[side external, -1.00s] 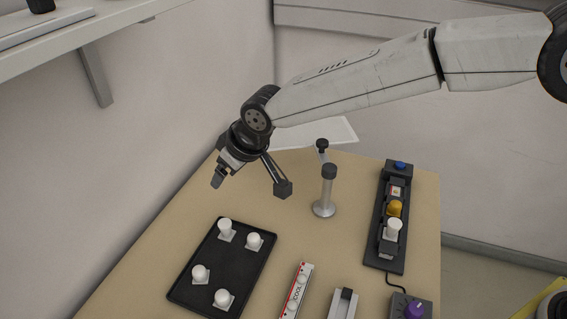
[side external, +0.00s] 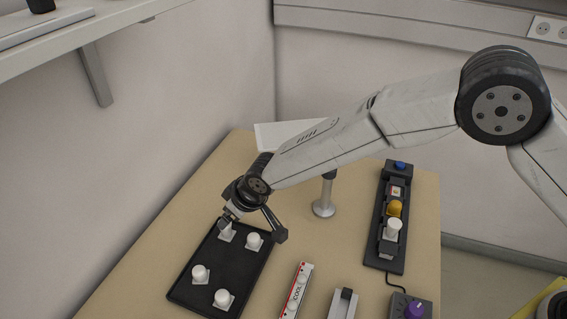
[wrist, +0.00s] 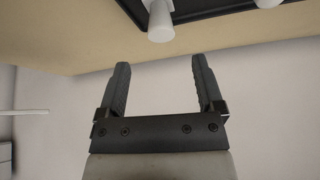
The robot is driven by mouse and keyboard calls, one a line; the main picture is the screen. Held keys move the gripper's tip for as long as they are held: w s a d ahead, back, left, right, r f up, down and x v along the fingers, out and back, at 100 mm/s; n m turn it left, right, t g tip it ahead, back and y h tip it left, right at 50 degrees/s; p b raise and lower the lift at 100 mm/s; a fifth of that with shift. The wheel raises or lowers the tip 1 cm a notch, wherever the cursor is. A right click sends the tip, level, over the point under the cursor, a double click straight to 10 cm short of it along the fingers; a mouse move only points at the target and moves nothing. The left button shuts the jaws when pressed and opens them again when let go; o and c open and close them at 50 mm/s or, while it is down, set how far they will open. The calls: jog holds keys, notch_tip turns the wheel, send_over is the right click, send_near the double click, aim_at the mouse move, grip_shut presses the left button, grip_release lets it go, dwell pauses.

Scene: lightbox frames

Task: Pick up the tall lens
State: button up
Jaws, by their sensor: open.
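Several white lenses on pale square bases stand on a black tray (side external: 206,258). The back-left lens (side external: 227,237) is partly hidden behind my gripper (side external: 229,213); in the earlier side view it looks slightly taller than the others. The other lenses are at back right (side external: 253,240), front left (side external: 200,273) and front right (side external: 222,297). In the wrist view one white lens (wrist: 161,22) stands beyond the fingertips, in line with the gap. My gripper (wrist: 161,66) is open, with nothing between its fingers.
A grey post (side external: 325,196) stands right of my gripper. A black fixture (side external: 385,240) with a blue button and a yellow part is further right. A white-and-red bar (side external: 298,290), a metal block (side external: 342,304) and a purple-knob box (side external: 411,308) lie at the front.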

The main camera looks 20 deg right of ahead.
aim_at(226, 230)
jog(key=shift+x, duration=1.1)
jog(key=shift+x, duration=2.55)
grip_shut()
